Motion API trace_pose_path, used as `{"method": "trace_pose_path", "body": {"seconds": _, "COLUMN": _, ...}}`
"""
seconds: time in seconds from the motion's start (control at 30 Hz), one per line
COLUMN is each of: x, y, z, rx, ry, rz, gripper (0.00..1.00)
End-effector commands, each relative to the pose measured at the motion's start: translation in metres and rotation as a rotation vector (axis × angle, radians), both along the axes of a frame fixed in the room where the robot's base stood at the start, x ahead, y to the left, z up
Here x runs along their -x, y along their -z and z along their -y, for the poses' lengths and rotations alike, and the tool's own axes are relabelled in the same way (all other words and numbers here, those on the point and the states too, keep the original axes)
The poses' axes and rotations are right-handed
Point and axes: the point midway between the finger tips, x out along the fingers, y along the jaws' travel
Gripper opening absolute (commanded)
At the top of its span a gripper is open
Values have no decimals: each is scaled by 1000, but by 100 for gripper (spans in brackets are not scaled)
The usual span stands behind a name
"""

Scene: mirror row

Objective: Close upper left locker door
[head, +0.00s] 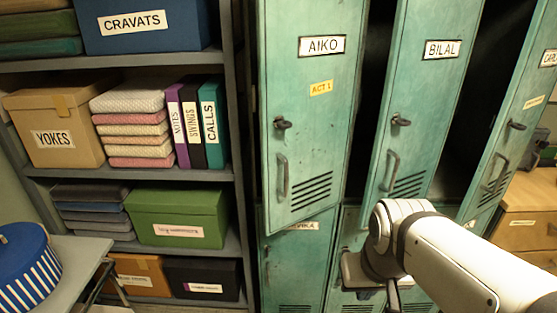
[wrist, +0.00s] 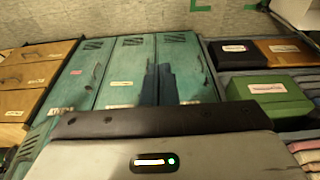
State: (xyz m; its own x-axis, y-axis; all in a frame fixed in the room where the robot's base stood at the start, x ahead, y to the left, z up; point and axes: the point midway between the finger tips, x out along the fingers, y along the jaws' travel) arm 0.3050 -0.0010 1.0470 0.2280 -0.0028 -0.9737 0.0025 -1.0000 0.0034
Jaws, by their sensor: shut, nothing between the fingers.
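The upper left locker door (head: 313,120), teal and labelled AIKO, shows in the head view. It has a dark latch knob, a pull handle on its left side and vents low down. Its lower left corner hangs out in front of the lower door, so it looks ajar. My gripper (head: 393,295) is low and to the right of this door, in front of the lower lockers, apart from it. In the wrist view my gripper's two fingers (wrist: 159,82) are together and empty, against the lower locker doors (wrist: 128,70). I cannot make out the AIKO door there.
The BILAL door (head: 425,95) and a third upper door (head: 512,125) also stand open, with dark gaps beside them. A shelf (head: 60,66) of boxes is to the left. A small table (head: 75,258) with a blue striped box is front left. Wooden drawers (head: 525,200) are to the right.

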Motion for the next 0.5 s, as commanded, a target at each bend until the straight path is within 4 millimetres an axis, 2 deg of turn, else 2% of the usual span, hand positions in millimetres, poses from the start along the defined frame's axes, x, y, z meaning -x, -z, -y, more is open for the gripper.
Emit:
{"method": "trace_pose_path", "body": {"seconds": 0.33, "x": -1, "y": -1, "z": -1, "rx": -6, "ry": 7, "rz": 4, "gripper": 0}}
{"method": "trace_pose_path", "body": {"seconds": 0.43, "x": -18, "y": -8, "z": -14, "rx": -75, "ry": 77, "rz": 41, "gripper": 0}}
{"method": "trace_pose_path", "body": {"seconds": 0.5, "x": -40, "y": -19, "z": -32, "rx": -177, "ry": 182, "rz": 88, "gripper": 0}}
